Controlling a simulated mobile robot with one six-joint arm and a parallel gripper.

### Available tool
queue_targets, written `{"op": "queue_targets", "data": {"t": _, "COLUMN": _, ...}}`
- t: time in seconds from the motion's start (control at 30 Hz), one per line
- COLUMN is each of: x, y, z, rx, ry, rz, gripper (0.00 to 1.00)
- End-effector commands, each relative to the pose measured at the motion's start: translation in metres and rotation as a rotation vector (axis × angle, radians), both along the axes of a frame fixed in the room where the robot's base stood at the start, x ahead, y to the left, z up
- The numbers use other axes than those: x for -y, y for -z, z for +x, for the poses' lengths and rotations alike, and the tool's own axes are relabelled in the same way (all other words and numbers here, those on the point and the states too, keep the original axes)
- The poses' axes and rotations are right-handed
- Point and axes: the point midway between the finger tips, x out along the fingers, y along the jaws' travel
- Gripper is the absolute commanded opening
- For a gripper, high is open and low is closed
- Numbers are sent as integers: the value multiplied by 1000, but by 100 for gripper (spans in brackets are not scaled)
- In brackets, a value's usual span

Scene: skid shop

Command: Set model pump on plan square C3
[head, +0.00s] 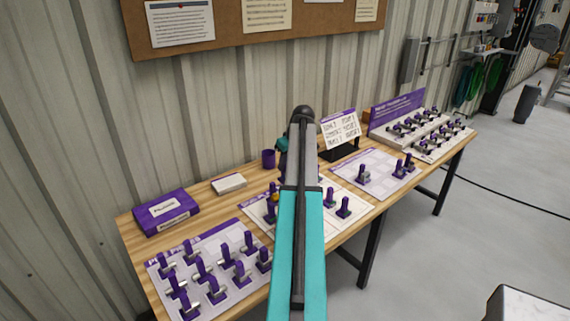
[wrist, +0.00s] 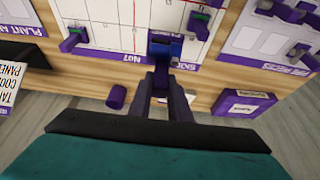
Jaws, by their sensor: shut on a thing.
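My gripper (wrist: 161,78) points down at the rear edge of the middle plan sheet (wrist: 115,22) in the wrist view. Its dark fingers are shut on a small purple-blue piece (wrist: 165,44), which I take to be the model pump; its shape is partly hidden by the fingers. The piece shows over the sheet's purple title strip; I cannot tell whether it touches. The sheet has a red-lined grid, but no square label is readable, so I cannot pick out C3.
Purple models stand on the middle sheet, including one (head: 343,207) at right. The left sheet (head: 240,293) holds several models; the right sheet (head: 345,164) holds a few. A purple cup (head: 268,159), white box (head: 229,184) and purple box (head: 166,211) stand along the wall.

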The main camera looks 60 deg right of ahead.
Motion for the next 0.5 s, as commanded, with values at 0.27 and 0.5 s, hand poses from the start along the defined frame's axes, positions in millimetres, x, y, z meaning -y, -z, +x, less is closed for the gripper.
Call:
{"op": "queue_targets", "data": {"t": 0.27, "x": 0, "y": 14, "z": 0, "rx": 0, "ry": 0, "rz": 0, "gripper": 0}}
{"op": "queue_targets", "data": {"t": 0.5, "x": -1, "y": 35, "z": 0, "rx": 0, "ry": 0, "rz": 0, "gripper": 0}}
